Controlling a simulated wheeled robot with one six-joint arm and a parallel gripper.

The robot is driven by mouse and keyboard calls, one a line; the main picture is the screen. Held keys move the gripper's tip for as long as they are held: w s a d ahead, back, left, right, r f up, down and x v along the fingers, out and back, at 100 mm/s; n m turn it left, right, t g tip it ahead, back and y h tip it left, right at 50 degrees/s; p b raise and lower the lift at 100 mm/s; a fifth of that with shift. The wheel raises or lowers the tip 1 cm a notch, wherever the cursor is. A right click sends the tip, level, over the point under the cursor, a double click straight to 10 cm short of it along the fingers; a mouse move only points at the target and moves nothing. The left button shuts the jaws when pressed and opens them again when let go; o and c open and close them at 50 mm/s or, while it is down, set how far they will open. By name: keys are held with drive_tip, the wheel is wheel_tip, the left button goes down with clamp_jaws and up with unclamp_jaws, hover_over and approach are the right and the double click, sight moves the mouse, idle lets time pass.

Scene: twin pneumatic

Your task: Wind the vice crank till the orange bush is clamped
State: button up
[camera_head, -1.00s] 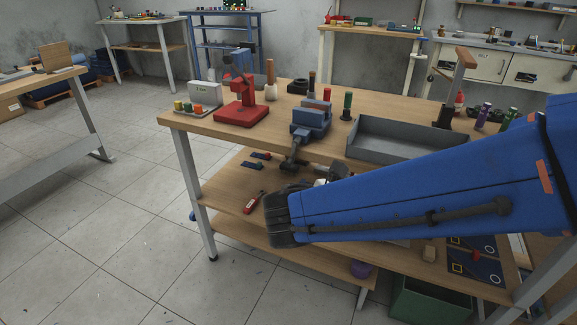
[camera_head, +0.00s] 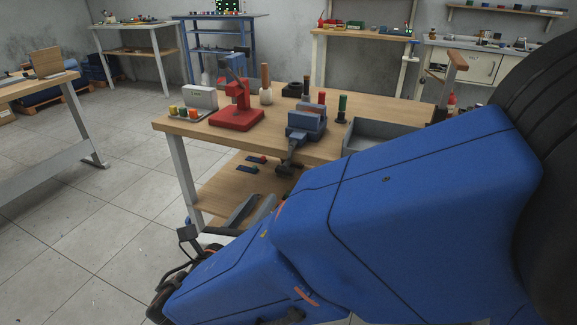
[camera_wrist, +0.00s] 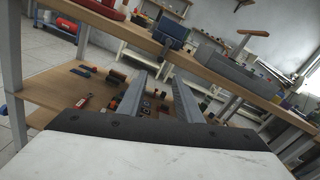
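The blue vice (camera_head: 306,121) stands at the front edge of the wooden workbench. Its dark crank (camera_head: 287,160) juts out from the front and hangs by the bench edge. A red-orange cylinder (camera_head: 322,97) shows at the top of the vice; I cannot tell whether it is between the jaws or behind them. The vice also shows at the top of the wrist view (camera_wrist: 172,28). My gripper (camera_wrist: 159,76) is open and empty, its two grey fingers apart, pointing toward the bench below the vice. In the head view my arm hides most of the gripper.
A red press (camera_head: 237,108) stands left of the vice, a green cylinder (camera_head: 342,106) and a grey tray (camera_head: 375,136) right of it. Below the bench top is a lower shelf (camera_wrist: 60,90) with small loose parts. Open tiled floor lies to the left.

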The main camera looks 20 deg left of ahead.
sight(284, 169)
drive_tip(key=w, duration=0.5)
drive_tip(key=w+d, duration=0.1)
drive_tip(key=w, duration=0.9)
drive_tip(key=shift+w+d, duration=0.1)
drive_tip(key=shift+d, duration=0.05)
drive_tip(key=shift+c, duration=0.4)
clamp_jaws()
